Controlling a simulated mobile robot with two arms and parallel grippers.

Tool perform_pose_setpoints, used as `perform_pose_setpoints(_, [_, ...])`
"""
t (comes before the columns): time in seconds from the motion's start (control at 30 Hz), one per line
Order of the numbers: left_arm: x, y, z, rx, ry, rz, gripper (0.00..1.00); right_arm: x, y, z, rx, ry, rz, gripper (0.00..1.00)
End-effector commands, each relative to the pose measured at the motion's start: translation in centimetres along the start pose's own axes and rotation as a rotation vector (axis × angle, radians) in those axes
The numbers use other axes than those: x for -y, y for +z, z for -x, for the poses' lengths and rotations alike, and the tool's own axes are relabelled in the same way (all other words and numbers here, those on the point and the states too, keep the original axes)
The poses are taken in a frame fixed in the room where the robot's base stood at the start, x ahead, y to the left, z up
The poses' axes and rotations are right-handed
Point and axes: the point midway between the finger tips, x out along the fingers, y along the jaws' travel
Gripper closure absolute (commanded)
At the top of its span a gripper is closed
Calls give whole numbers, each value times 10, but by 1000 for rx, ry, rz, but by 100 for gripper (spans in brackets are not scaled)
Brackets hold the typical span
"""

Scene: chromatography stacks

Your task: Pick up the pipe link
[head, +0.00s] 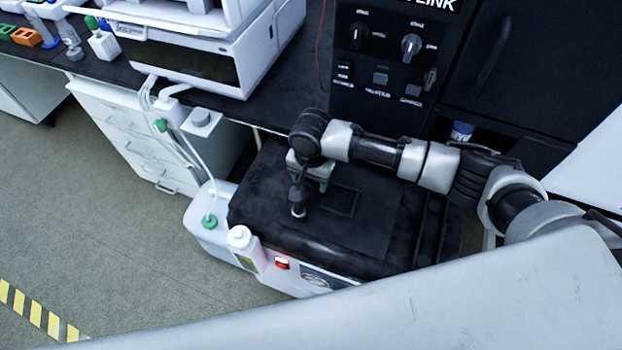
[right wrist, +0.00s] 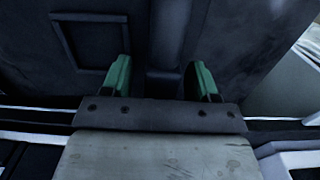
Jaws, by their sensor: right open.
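The pipe link seems to be the small dark upright piece with a grey rounded end (head: 298,205), on or just above the black top of the low unit. In the right wrist view a dark, cylinder-like piece (right wrist: 164,52) shows between the fingers; it looks like the same thing, but the picture is dim. My right gripper (head: 312,178) is open, with green fingertips, over the black top and right at the piece. In the right wrist view its fingers (right wrist: 160,80) stand apart on either side of the piece, with gaps visible. My left gripper is not in view.
The low unit's black top (head: 375,228) has a shallow square recess (head: 338,201). A white bottle (head: 246,249) and a white canister with a green cap (head: 207,232) stand at its left. A black control panel (head: 385,60) rises behind. A white instrument (head: 200,50) stands on the bench.

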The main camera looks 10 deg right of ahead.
Motion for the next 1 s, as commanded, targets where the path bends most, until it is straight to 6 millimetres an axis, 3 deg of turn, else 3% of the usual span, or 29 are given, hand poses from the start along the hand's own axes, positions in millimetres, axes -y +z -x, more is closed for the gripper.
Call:
perform_pose_setpoints(0.03, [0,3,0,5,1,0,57,0,0,0,0,0,0,45])
perform_pose_setpoints(0.4, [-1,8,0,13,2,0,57,0,0,0,0,0,0,100])
perform_pose_setpoints(0.77, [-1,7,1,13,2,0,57,0,0,7,0,-1,-1,100])
perform_pose_setpoints(1.0, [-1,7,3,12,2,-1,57,1,-1,43,-1,-5,-1,100])
